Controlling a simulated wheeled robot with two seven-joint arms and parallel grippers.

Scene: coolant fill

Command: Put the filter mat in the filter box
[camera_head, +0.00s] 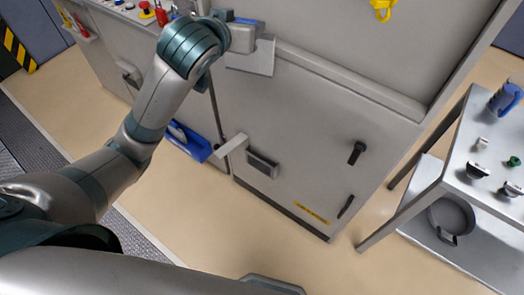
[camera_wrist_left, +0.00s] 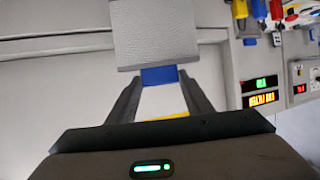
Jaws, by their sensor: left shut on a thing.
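My left gripper (camera_head: 258,38) is at the top middle of the head view, in front of the upper part of the grey machine. It is shut on the filter mat (camera_head: 258,62), a flat grey sheet. In the left wrist view the two dark fingers (camera_wrist_left: 160,80) close on a blue tab at the edge of the grey mat (camera_wrist_left: 155,35). The mat is held clear of the floor; I cannot tell whether it touches the machine. I cannot make out for sure which part is the filter box. My right gripper is not in view.
A metal cart (camera_head: 455,175) at right carries a blue jug (camera_head: 505,98) and small parts. The floor in front is clear.

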